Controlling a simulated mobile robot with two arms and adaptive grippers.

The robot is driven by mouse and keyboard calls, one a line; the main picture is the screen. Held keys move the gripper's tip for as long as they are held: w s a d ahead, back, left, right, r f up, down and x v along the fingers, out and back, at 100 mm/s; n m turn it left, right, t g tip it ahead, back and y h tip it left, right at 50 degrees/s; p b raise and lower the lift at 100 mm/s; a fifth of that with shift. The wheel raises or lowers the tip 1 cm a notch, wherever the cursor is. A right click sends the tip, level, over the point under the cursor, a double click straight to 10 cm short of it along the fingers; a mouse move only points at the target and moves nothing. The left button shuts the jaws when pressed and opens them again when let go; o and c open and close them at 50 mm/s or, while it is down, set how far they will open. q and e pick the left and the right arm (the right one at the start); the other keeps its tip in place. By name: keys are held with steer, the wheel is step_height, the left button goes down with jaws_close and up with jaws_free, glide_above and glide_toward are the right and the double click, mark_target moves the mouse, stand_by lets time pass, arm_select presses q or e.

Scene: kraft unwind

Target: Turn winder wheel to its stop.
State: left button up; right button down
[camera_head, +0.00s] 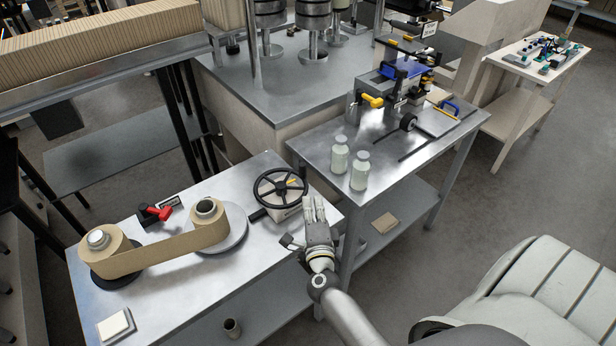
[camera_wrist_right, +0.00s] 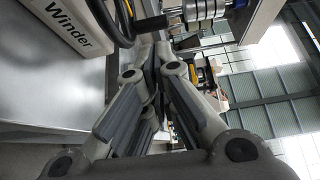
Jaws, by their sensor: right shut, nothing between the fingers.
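The winder wheel (camera_head: 256,190) is a black spoked handwheel on a pale box at the right end of the metal table. A small yellow mark (camera_head: 292,182) shows on it. In the right wrist view, the white box labelled "Winder" (camera_wrist_right: 62,28) is at upper left, with the black wheel rim (camera_wrist_right: 108,22) beside it. My right gripper (camera_head: 312,203) is just right of and in front of the wheel. Its fingers (camera_wrist_right: 158,52) are shut and empty, close to the rim; I cannot tell whether they touch it. My left gripper is out of view.
Two kraft paper rolls (camera_head: 108,262) (camera_head: 209,235) joined by a paper web stand left of the wheel. A red lever (camera_head: 156,213) lies behind them. A white pad (camera_head: 115,326) is at front left. Two bottles (camera_head: 340,156) (camera_head: 360,172) stand on the adjoining table.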

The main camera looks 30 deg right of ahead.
steer(key=b+x, duration=0.1)
steer(key=x, duration=0.8)
steer(key=shift+w+b, duration=0.1)
steer(key=shift+b, duration=0.25)
steer(key=shift+w+d, duration=0.35)
steer(key=shift+w, duration=0.25)
